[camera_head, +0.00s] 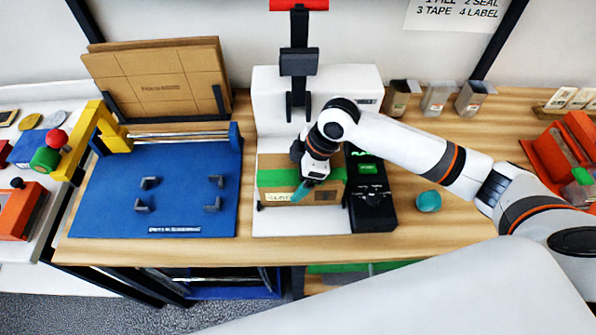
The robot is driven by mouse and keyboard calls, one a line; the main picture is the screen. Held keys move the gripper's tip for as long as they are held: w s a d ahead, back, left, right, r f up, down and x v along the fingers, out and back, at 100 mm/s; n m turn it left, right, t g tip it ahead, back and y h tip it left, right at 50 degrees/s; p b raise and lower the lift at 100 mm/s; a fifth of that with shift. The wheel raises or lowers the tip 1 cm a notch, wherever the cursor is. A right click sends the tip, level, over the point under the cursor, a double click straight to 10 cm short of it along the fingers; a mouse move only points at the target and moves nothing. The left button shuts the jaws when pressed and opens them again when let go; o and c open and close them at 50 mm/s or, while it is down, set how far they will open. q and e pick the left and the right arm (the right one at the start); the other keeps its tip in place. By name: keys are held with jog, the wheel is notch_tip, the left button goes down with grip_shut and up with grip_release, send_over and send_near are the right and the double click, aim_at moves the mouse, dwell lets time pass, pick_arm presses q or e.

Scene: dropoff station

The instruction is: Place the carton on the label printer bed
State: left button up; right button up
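The carton (272,188) is a brown box with a green tape band on top and a label on its front face. It is over the white bed of the label printer (267,222), below the printer's upright head; I cannot tell whether its underside touches the bed. My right gripper (303,188) comes in from the right and points down at the carton's front right part, with a teal fingertip against or just before it. The wrist hides part of the carton, and whether the fingers grip it cannot be seen. My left gripper is not in view.
A black device with a green display (372,205) stands close right of the bed. A blue mat (110,200) with corner stops and a yellow-armed sealer lies left. Flat cartons (160,80) lean behind. A teal round object (428,201) and metal bins (438,98) are to the right.

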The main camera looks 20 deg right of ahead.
jog(key=b+v, duration=0.1)
jog(key=v, duration=1.1)
jog(key=shift+r, duration=0.15)
dwell(0.9)
